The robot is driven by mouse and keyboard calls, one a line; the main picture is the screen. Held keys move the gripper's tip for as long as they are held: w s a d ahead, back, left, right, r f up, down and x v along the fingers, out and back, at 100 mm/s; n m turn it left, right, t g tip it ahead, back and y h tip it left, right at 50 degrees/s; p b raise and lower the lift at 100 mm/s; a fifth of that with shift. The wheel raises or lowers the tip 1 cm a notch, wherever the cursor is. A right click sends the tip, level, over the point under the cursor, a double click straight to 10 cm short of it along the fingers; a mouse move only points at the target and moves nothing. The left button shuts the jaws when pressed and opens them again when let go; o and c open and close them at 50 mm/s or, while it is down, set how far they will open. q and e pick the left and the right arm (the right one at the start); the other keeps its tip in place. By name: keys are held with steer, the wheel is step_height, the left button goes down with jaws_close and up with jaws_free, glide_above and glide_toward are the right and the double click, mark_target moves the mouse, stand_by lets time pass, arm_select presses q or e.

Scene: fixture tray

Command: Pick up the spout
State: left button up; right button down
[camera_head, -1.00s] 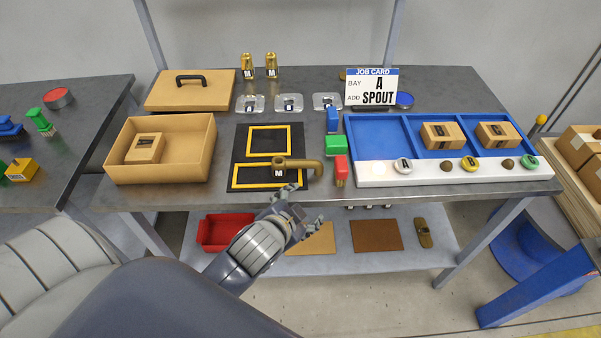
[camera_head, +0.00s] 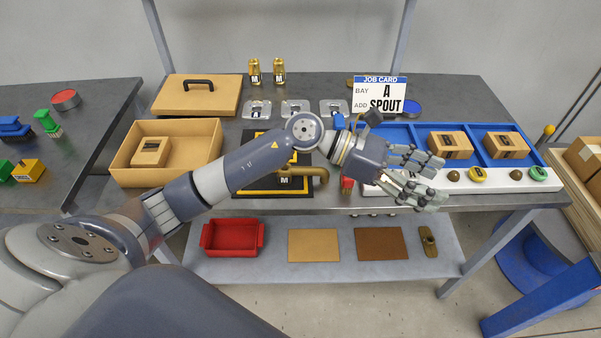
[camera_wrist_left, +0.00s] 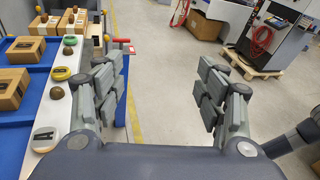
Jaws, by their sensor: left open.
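The spout (camera_head: 318,174) is a bronze bent pipe marked M. It lies on the black mat with yellow frames in the head view, partly hidden behind my left arm. My left gripper (camera_head: 432,178) is open and empty, to the right of the spout, over the front edge of the blue tray's white strip. In the left wrist view my left gripper (camera_wrist_left: 165,95) shows its two fingers spread wide, with floor between them. The job card (camera_head: 379,95) reads bay A, add spout. My right gripper is not in view.
The blue tray (camera_head: 476,137) holds cardboard boxes, with round buttons along its white strip (camera_head: 515,182). An open cardboard box (camera_head: 190,175) stands left of the mat. A red bin (camera_head: 231,240) sits on the lower shelf.

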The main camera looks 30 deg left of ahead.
arm_select(q)
steer(key=w+a+f+m+g+y, duration=0.1)
steer(key=a+f+m+g+y, duration=0.1)
steer(key=a+f+m+y, duration=0.35)
steer(key=g+y, duration=0.1)
steer(key=y, duration=0.9)
glide_above(286, 169)
steer(key=s, duration=0.1)
steer(key=f, duration=0.2)
steer(key=f+p, duration=0.1)
steer(key=f, duration=0.3)
steer(key=shift+d, duration=0.35)
steer(key=shift+f+p, duration=0.4)
steer(key=shift+f, duration=0.1)
steer(key=f, duration=0.1)
steer(key=f+p, duration=0.1)
steer(key=f, duration=0.1)
steer(key=f+p, duration=0.1)
steer(key=shift+w+a+f, duration=0.2)
steer(key=shift+w+a, duration=0.05)
steer(key=shift+f, duration=0.25)
steer(key=shift+r, duration=0.1)
jaws_close()
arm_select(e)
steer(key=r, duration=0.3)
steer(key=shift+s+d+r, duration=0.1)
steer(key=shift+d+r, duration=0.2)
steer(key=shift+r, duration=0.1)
